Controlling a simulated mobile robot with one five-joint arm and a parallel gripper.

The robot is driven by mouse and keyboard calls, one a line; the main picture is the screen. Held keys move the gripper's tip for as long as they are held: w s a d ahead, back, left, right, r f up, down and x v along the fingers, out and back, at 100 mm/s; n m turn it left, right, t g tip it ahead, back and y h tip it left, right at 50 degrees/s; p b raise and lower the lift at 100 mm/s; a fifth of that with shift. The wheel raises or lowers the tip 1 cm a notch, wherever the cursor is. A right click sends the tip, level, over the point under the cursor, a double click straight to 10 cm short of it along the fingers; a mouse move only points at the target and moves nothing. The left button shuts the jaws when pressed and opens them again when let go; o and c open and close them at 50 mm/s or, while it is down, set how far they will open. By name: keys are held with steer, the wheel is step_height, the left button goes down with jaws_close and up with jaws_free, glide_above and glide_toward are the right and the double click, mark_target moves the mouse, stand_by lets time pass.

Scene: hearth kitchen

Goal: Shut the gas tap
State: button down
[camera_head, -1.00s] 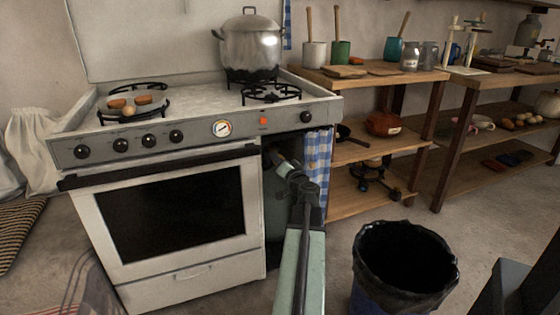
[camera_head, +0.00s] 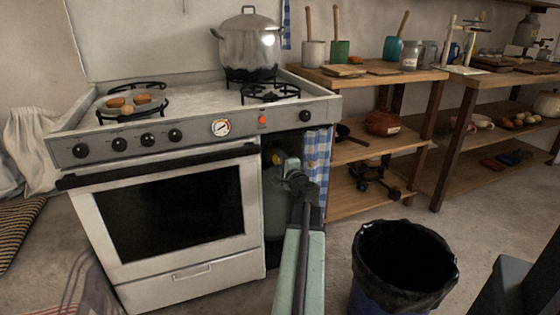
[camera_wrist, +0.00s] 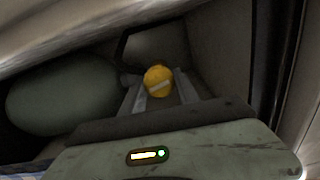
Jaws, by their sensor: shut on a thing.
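The gas tap has a round yellow knob (camera_wrist: 158,80) with a pale bar across its face, slightly tilted in the wrist view. My gripper (camera_wrist: 161,88) is shut on this knob, one finger on each side. In the head view, the knob is a small yellow spot (camera_head: 293,163) in the dark recess right of the oven. My gripper (camera_head: 296,172) reaches into that recess and partly hides the tap. A grey-green gas cylinder (camera_head: 275,205) stands in the recess. It also shows as a rounded body (camera_wrist: 65,98) in the wrist view.
The white stove (camera_head: 165,215) is on the left of the recess. A blue checked curtain (camera_head: 317,155) hangs close on the right. A bin with a black liner (camera_head: 405,255) stands on the floor at the right front. Wooden shelves (camera_head: 365,145) are behind.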

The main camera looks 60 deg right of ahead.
steer(key=shift+s+f+m, duration=0.1)
steer(key=shift+s+m, duration=0.05)
steer(key=shift+m, duration=0.95)
steer(key=c, duration=0.9)
jaws_free()
steer(key=v, duration=0.7)
steer(key=shift+s+a, duration=0.2)
